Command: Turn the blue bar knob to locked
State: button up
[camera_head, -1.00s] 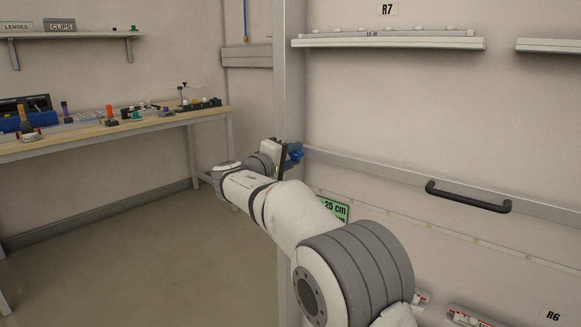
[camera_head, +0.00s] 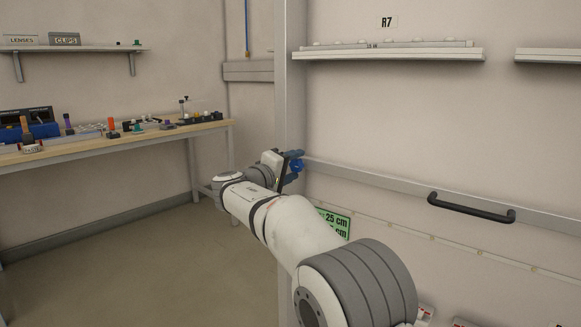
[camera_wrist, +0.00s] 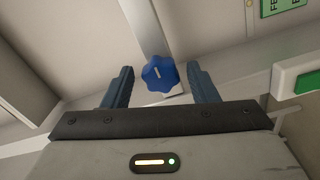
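A blue knob (camera_wrist: 159,74) with a lobed rim shows in the wrist view, on a pale metal rail or post (camera_wrist: 150,30). It looks star-shaped rather than a plain bar, and a short white mark shows on its face. My gripper (camera_wrist: 160,69) is open, with one dark blue finger on each side of the knob and gaps between. I cannot tell how deep the fingers reach around it. In the head view my gripper (camera_head: 292,159) is at the post, and blue parts there blend together. No lock marking is readable.
A green sign (camera_head: 333,222) hangs below the rail, right of my arm. A black handle (camera_head: 470,207) is on the rail at right. A white shelf (camera_head: 390,53) is above. A workbench (camera_head: 120,137) with tools stands at left, with clear floor before it.

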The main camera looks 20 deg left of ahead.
jog(key=p+v, duration=0.1)
jog(key=v, duration=0.7)
jog(key=shift+w+d, duration=0.1)
dwell(0.4)
jog(key=w+d+r+m+g+h+p, duration=0.15)
jog(key=d+p, duration=0.25)
jog(key=d, duration=0.4)
jog(key=d+r+g+p, duration=0.3)
jog(key=d+p, duration=0.1)
jog(key=d, duration=0.3)
jog(key=s+d+r+m+g+p, duration=0.1)
jog(key=s+d+g+p, duration=0.25)
jog(key=d, duration=0.55)
jog(key=s+d+r+m+g+p, duration=0.1)
jog(key=s+d+m+g+p, duration=0.2)
jog(key=d, duration=0.6)
jog(key=s+d+m+g+y+p, duration=0.1)
jog(key=s+d+m+y+p, duration=0.1)
jog(key=s+p, duration=0.3)
jog(key=s+d+m+g+y+p, duration=0.1)
jog(key=s+d+p, duration=0.4)
jog(key=s, duration=0.6)
jog(key=s+d+r+m+g+y+p, duration=0.1)
jog(key=s+d+y+p, duration=0.3)
jog(key=s, duration=0.4)
jog(key=shift+s+m+g+p, duration=0.25)
jog(key=shift+m+p, duration=0.3)
jog(key=shift+m, duration=0.3)
jog(key=shift+w+d+r, duration=0.1)
jog(key=shift+d, duration=0.05)
